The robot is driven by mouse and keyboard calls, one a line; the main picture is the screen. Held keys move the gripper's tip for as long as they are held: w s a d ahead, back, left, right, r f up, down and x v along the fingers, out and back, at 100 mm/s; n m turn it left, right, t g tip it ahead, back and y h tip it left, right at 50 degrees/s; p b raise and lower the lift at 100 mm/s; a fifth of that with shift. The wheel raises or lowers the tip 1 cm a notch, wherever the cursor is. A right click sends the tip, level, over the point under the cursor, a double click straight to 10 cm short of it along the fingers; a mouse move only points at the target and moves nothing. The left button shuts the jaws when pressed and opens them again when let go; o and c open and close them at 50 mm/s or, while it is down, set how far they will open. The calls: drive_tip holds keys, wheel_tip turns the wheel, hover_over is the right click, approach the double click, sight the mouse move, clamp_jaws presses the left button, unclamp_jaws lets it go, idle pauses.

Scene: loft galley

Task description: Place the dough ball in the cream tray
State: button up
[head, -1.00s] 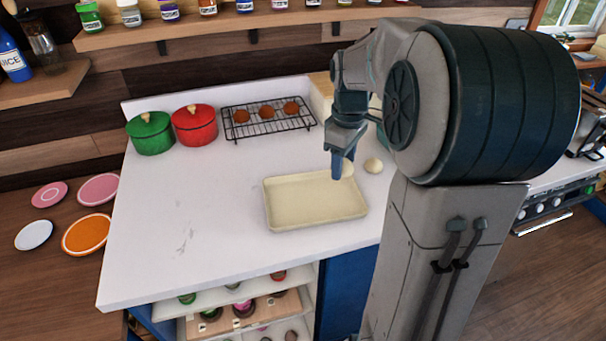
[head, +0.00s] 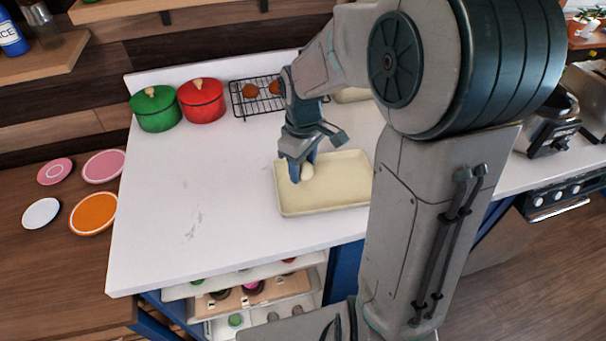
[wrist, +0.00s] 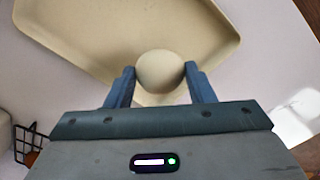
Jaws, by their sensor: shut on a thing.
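The pale dough ball (head: 306,171) is between the fingers of my gripper (head: 300,172), which is shut on it. In the wrist view the dough ball (wrist: 160,71) sits between the two blue fingertips of my gripper (wrist: 160,82). The cream tray (head: 335,193) lies on the white counter, and its right end is hidden behind my arm in the head view. The ball is over the tray's left part in the head view. In the wrist view the tray (wrist: 100,30) shows behind the ball. I cannot tell whether the ball touches the tray floor.
A green pot (head: 155,109) and a red pot (head: 202,100) stand at the back left. A black wire rack (head: 243,107) with brown round items is behind my gripper. The counter's left part (head: 190,190) is clear. Several plates, one orange (head: 93,213), lie farther left.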

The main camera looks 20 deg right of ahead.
sight(302, 176)
drive_tip(key=shift+a+f, duration=0.15)
drive_tip(key=shift+f, duration=1.95)
drive_tip(key=shift+f, duration=0.25)
drive_tip(key=o, duration=1)
drive_tip(key=shift+r, duration=0.1)
drive_tip(key=shift+c, duration=0.2)
drive_tip(key=shift+r, duration=0.15)
